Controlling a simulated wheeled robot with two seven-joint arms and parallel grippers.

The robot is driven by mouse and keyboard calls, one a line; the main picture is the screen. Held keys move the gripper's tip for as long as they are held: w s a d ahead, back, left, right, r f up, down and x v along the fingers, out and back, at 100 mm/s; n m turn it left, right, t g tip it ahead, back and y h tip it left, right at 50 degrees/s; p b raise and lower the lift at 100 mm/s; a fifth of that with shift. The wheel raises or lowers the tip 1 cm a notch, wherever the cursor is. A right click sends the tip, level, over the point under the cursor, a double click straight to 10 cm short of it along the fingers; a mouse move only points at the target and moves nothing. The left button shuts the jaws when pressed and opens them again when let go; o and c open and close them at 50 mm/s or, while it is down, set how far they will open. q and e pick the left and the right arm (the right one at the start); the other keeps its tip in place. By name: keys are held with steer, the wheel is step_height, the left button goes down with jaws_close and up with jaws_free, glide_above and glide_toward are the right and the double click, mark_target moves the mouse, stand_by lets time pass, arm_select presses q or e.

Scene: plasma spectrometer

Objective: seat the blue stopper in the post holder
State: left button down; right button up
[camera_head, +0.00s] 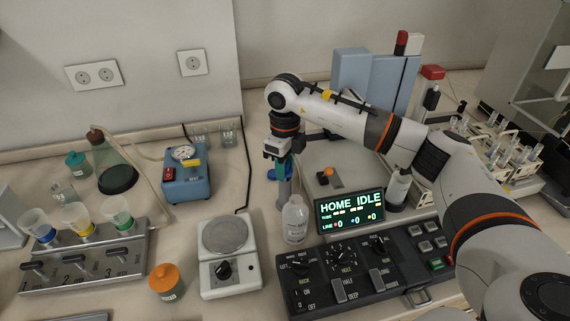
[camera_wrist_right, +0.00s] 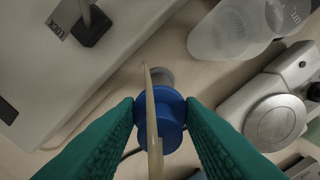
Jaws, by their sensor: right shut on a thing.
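My right gripper (camera_head: 283,172) points down behind the clear bottle, at the back middle of the bench. In the right wrist view its two teal fingers (camera_wrist_right: 163,112) are shut on the blue stopper (camera_wrist_right: 172,128), one on each side. A thin tan tube or rod (camera_wrist_right: 151,92) runs up across the stopper's middle. A grey round end (camera_wrist_right: 162,76) shows just past the stopper, perhaps the post holder; I cannot tell whether they touch. In the head view a grey upright post shape (camera_head: 284,191) stands under the fingers. My left gripper is not in view.
The clear bottle (camera_head: 295,221) stands close in front of my right gripper. A balance (camera_head: 229,269) is at its left, a lit display (camera_head: 350,211) at its right, and a black control panel (camera_head: 345,275) in front. A blue pump box (camera_head: 187,182) stands farther left.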

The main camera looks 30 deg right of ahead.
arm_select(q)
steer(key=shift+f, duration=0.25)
arm_select(e)
steer(key=shift+s+a+f, duration=0.1)
steer(key=shift+s+f, duration=0.05)
steer(key=shift+f, duration=0.2)
arm_select(q)
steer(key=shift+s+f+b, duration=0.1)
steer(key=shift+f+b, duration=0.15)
steer(key=shift+b, duration=0.15)
arm_select(e)
steer(key=shift+s+a+f, duration=0.1)
steer(key=shift+f, duration=0.25)
steer(key=o, duration=1.1)
steer(key=shift+c, duration=0.2)
